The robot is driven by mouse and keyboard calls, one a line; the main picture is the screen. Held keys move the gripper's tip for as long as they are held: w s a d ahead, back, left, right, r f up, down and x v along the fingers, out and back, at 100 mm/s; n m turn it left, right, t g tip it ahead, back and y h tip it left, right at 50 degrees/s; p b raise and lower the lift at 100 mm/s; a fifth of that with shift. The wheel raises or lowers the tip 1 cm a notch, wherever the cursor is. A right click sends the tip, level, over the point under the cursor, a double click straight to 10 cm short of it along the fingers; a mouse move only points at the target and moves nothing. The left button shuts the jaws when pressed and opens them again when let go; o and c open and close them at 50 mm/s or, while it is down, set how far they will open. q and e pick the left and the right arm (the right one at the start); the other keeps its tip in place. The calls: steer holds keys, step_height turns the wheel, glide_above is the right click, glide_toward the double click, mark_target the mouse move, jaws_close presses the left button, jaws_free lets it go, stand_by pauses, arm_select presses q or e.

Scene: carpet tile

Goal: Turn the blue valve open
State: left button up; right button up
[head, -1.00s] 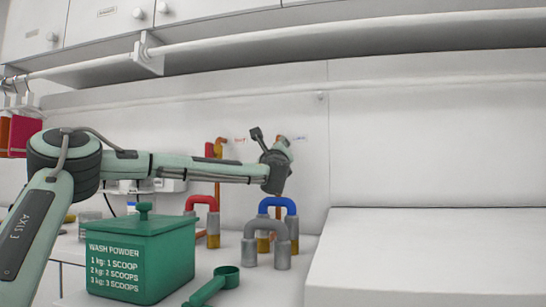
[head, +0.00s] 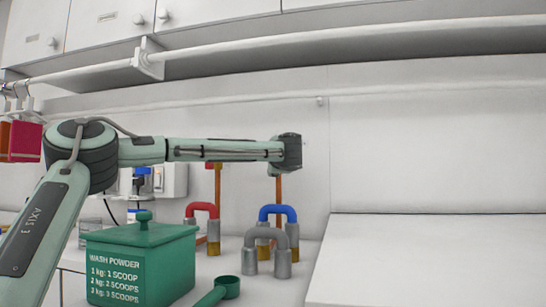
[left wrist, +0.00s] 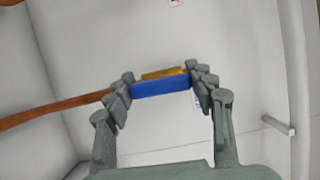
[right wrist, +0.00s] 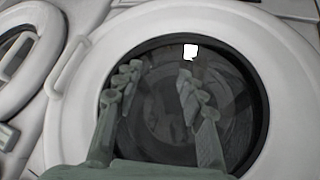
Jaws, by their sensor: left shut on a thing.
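The blue valve handle (left wrist: 160,88) shows in the left wrist view as a flat blue bar, with its brass body (left wrist: 163,72) just behind it and a copper pipe (left wrist: 60,110) running to the left. My left gripper (left wrist: 161,86) is shut on the handle, one finger at each end. In the head view my left wrist and arm hide the valve and the gripper; the copper pipe (head: 278,190) shows below them. My right gripper (right wrist: 158,75) is open and empty in front of a round washing machine door (right wrist: 250,125).
Blue-topped (head: 278,211) and red-topped (head: 203,207) U-shaped pieces and a grey one (head: 267,240) stand on the counter below. A green wash powder box (head: 140,260) and a green scoop (head: 222,288) are nearer. A rail (head: 350,30) runs above.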

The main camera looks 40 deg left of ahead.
arm_select(q)
steer(key=shift+n, duration=0.3)
stand_by(0.4)
steer(key=o, duration=1.2)
steer(key=shift+c, duration=0.2)
steer(key=v, duration=1.2)
steer(key=shift+r, duration=0.15)
